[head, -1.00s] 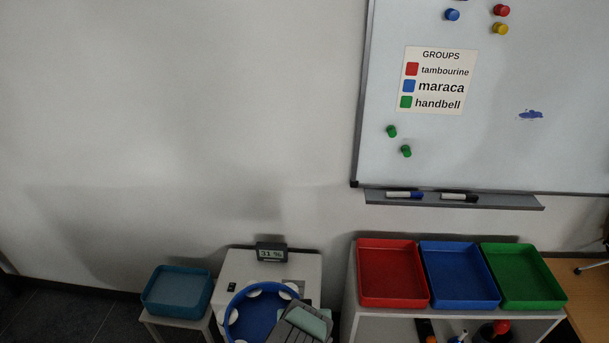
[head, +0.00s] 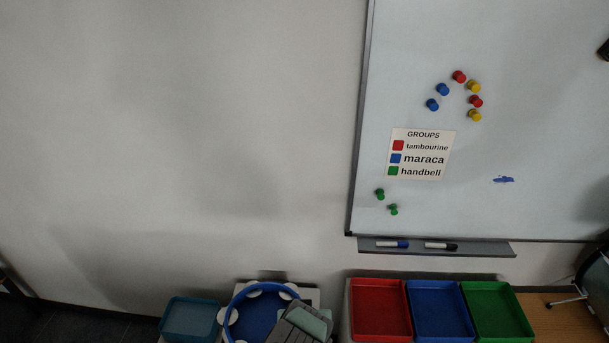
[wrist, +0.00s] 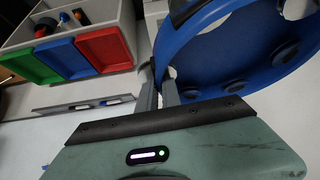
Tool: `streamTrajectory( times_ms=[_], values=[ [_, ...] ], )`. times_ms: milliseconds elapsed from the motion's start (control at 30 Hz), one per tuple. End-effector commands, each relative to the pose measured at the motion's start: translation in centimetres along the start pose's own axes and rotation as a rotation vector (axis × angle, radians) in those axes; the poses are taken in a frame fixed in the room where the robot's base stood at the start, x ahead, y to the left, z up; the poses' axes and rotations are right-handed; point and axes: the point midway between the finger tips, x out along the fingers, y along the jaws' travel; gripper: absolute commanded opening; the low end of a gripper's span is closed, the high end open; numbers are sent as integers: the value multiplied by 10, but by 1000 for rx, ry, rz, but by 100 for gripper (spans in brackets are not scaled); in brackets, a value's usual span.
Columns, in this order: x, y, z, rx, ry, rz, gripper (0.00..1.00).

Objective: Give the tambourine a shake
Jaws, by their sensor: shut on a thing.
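The blue tambourine (head: 256,314) with white jingles is at the bottom middle of the head view. My gripper (wrist: 161,95) is shut on its rim; the fingers meet the rim at the left of the tambourine (wrist: 222,52) in the wrist view. In the head view my gripper's grey body covers the tambourine's lower right part, and the frame's bottom edge cuts it off. The tambourine is held in front of a white stand, which it mostly hides.
Red (head: 380,311), blue (head: 441,312) and green (head: 502,312) trays stand side by side on a white shelf to the right. A teal bin (head: 190,320) stands close on the left. A whiteboard (head: 540,130) with a groups label (head: 421,155) hangs behind. The wall above the tambourine is bare.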

Motion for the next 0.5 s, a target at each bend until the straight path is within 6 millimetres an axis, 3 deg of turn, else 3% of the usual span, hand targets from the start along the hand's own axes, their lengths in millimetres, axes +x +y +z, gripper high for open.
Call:
streamTrajectory(
  times_ms=[367,400,500],
  values=[
    [-6,0,-4,0,1,0,0],
    [-6,4,-4,2,1,2,0],
    [-9,48,-1,7,2,10,0]
  ],
)
